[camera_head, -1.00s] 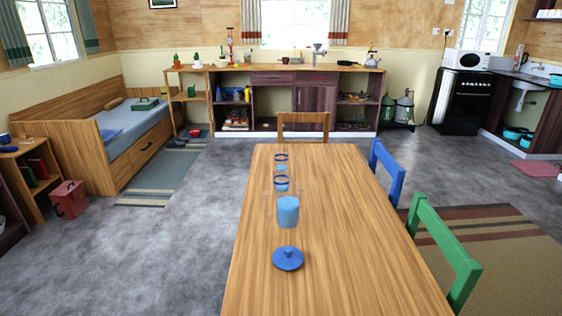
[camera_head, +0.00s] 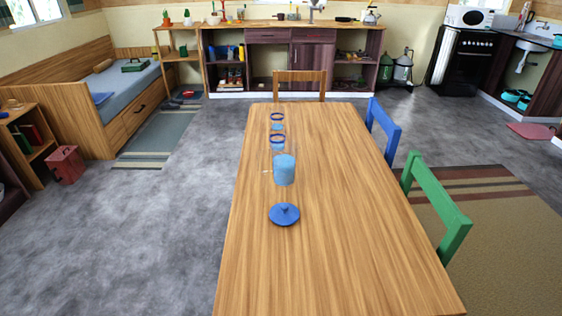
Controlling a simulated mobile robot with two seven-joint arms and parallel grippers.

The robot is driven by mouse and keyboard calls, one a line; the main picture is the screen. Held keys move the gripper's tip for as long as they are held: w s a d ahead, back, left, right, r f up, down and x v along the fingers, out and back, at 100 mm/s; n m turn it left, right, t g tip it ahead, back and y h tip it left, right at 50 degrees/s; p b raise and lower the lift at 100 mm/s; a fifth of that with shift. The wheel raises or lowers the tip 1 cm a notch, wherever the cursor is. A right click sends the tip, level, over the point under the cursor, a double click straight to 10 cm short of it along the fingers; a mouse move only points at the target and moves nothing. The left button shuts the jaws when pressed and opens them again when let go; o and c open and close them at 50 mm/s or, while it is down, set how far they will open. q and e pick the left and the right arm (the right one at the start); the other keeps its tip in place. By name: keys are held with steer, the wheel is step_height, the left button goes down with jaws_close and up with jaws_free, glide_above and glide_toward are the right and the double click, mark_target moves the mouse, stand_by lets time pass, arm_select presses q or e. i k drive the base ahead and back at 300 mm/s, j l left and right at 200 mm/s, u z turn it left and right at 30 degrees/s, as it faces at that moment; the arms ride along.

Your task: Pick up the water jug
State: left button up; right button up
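A clear jug with light blue water (camera_head: 284,170) stands upright on the wooden table (camera_head: 330,220), left of the table's middle line. A blue lid with a small knob (camera_head: 284,214) lies on the table just in front of it. Behind the jug stand two clear glasses with blue rims, a nearer one (camera_head: 277,142) and a farther one (camera_head: 276,122), both seeming to hold some blue water. The jug's clear upper part is hard to make out. Neither of my grippers is in view.
A wooden chair (camera_head: 300,78) stands at the far end of the table. A blue chair (camera_head: 382,130) and a green chair (camera_head: 437,205) stand along its right side. Grey floor (camera_head: 150,235) is clear left of the table. A red box (camera_head: 66,165) sits at far left.

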mark_target(277, 164)
steer(key=k+j, duration=0.15)
steer(key=j, duration=0.15)
steer(key=k+j+z, duration=0.1)
steer(key=k+j, duration=0.1)
steer(key=j, duration=0.25)
steer(key=k+j+z, duration=0.1)
steer(key=j, duration=0.25)
steer(key=k+j, duration=0.1)
steer(key=j, duration=0.25)
steer(key=j+z, duration=0.2)
steer(key=j, duration=0.6)
steer(key=i+j+z, duration=0.1)
steer(key=i+j, duration=0.15)
steer(key=j, duration=0.15)
steer(key=i+j, duration=0.25)
steer(key=j, duration=0.2)
steer(key=i+j, duration=0.15)
steer(key=i, duration=0.15)
steer(key=i+j+z, duration=0.15)
steer(key=i, duration=0.2)
